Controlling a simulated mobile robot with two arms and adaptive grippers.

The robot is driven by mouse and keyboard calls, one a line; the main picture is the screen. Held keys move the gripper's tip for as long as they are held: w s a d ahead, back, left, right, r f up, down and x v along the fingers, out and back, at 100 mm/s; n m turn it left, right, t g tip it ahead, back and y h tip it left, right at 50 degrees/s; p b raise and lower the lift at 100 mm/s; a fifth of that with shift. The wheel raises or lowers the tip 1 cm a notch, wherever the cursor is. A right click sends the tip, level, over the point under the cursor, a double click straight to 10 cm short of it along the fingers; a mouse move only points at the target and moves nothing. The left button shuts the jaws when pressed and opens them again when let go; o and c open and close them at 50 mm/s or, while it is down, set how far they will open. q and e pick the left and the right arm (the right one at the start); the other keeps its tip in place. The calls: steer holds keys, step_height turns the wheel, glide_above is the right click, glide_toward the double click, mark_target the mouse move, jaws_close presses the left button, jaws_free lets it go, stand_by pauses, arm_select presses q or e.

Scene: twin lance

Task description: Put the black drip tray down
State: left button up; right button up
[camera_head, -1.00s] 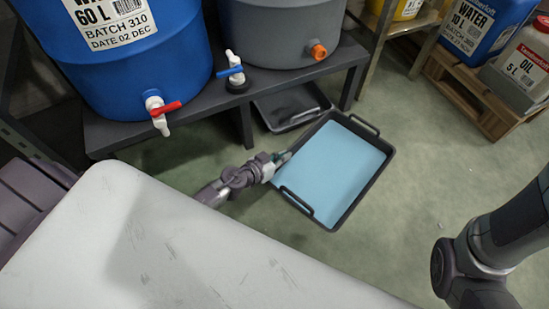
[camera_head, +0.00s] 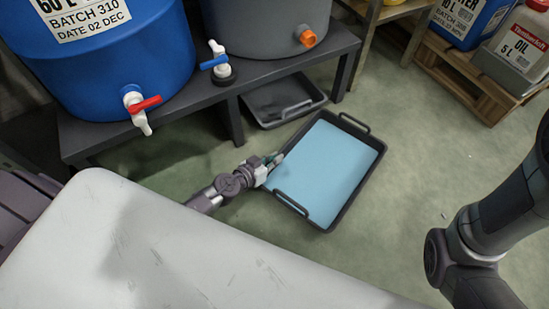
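The black drip tray (camera_head: 348,206) is a rectangular tray with raised handles on its short sides and a flat light-blue surface inside. It looks level in the middle of the head view. My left gripper (camera_head: 274,160) is at its left rim, with its fingertips against the rim, and appears shut on it. The fingertips are small and partly hidden. Whether the tray's underside touches the floor cannot be seen. My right arm comes in at the right edge; its gripper is out of view.
A blue barrel (camera_head: 110,70) and a grey barrel (camera_head: 265,20) with taps stand on the bench. A wooden pallet (camera_head: 475,90) with canisters is at upper right. Green floor (camera_head: 420,160) right of the tray is clear.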

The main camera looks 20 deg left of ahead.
arm_select(q)
steer(key=o, duration=0.4)
steer(key=shift+c, duration=0.2)
steer(key=shift+s+r, duration=0.15)
steer(key=shift+r, duration=0.1)
steer(key=p+v, duration=0.3)
steer(key=v, duration=0.8)
steer(key=shift+s+a+r, duration=0.15)
steer(key=shift+s+a, duration=0.05)
steer(key=shift+s, duration=0.1)
